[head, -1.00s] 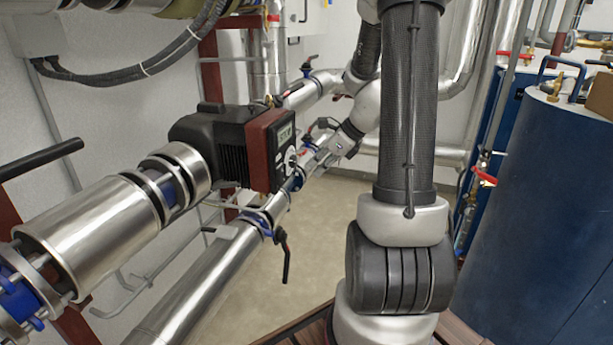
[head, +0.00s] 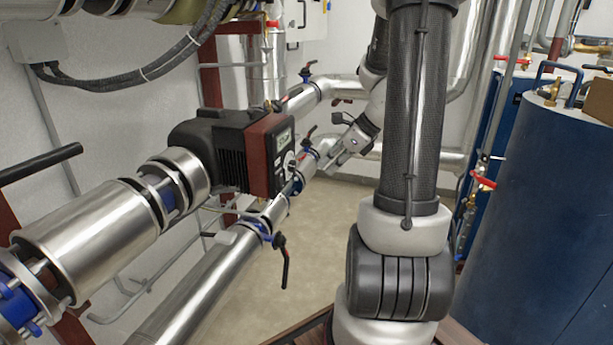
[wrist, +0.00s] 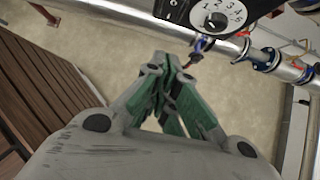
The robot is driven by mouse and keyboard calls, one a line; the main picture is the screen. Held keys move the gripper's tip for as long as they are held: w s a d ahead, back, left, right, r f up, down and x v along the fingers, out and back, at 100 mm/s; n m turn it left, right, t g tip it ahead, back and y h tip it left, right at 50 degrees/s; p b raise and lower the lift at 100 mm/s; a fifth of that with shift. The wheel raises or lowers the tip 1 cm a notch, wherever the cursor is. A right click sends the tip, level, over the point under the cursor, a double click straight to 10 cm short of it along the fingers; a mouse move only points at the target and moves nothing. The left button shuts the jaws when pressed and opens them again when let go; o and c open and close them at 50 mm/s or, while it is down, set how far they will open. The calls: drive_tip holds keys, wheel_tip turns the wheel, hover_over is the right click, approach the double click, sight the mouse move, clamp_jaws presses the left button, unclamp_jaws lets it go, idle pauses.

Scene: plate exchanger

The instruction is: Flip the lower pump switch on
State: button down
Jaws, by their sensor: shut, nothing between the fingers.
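The pump (head: 228,150) is a black motor body with a dark red front housing, set in a silver pipe run at the left of the head view. Its black front face carries a small display and a round white dial (head: 289,161). In the wrist view, the numbered dial (wrist: 217,17) with a dark knob shows at the top, partly cut off by the frame edge. The knob's exact setting is hard to read. My gripper (head: 331,168) is shut and empty, right of the dial and apart from it. Its green-lined fingers (wrist: 163,66) meet below the dial in the wrist view.
A silver pipe (head: 205,285) with a dark-handled valve (head: 284,262) runs below the pump. More pipes and valves lie behind my gripper. A blue tank (head: 535,210) stands at the right. The floor (head: 315,235) between is clear. Brown slats (wrist: 35,95) show at the left in the wrist view.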

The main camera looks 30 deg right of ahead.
sight(281, 180)
drive_tip(key=shift+f, duration=0.1)
drive_tip(key=w+a+r+x, duration=0.1)
drive_tip(key=x, duration=1.1)
drive_tip(key=shift+w+a, duration=0.4)
drive_tip(key=shift+w, duration=0.15)
drive_tip(key=shift+r, duration=0.1)
drive_tip(key=shift+w+a, duration=0.2)
drive_tip(key=shift+w, duration=0.05)
